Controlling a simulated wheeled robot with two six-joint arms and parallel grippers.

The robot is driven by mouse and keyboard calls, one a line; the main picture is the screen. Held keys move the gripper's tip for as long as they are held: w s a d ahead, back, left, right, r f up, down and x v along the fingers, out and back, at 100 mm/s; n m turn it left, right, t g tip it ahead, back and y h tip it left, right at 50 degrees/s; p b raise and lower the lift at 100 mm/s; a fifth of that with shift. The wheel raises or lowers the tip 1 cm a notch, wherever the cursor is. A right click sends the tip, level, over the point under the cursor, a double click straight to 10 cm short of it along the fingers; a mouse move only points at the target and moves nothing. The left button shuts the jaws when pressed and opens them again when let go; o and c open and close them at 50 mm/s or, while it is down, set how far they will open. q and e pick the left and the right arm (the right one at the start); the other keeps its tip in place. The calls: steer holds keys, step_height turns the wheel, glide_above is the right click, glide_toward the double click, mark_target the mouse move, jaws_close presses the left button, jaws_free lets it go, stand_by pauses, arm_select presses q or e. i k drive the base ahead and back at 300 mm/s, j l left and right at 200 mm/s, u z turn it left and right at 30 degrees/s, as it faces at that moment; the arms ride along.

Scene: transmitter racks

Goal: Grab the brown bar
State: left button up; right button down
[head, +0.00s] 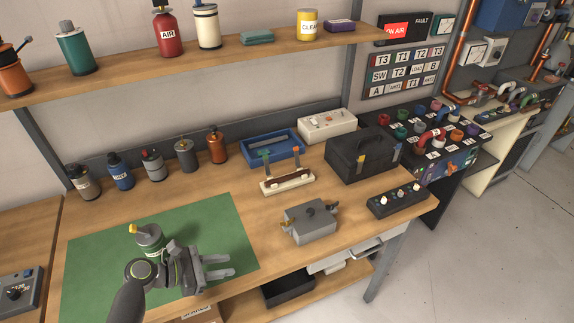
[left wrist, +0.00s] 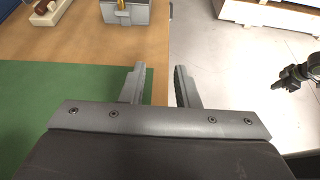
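Part of a brown piece on a cream base shows at the top left of the left wrist view (left wrist: 44,7). My left gripper (head: 220,266) is over the right part of the green mat, in front of and left of the bar, well apart from it. Its fingers are spread and empty, as the left wrist view shows too (left wrist: 160,90). A dark part at the right edge of that view looks like my right gripper (left wrist: 293,76); its fingers are unclear.
A grey box (head: 310,222) with side knobs stands in front of the bar. A blue tray (head: 271,147) and a black case (head: 362,155) stand behind and right. A canister (head: 150,240) is beside my left wrist on the green mat (head: 90,265). A shelf (head: 230,55) runs above.

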mark_target(289, 177)
steer(key=i, duration=1.05)
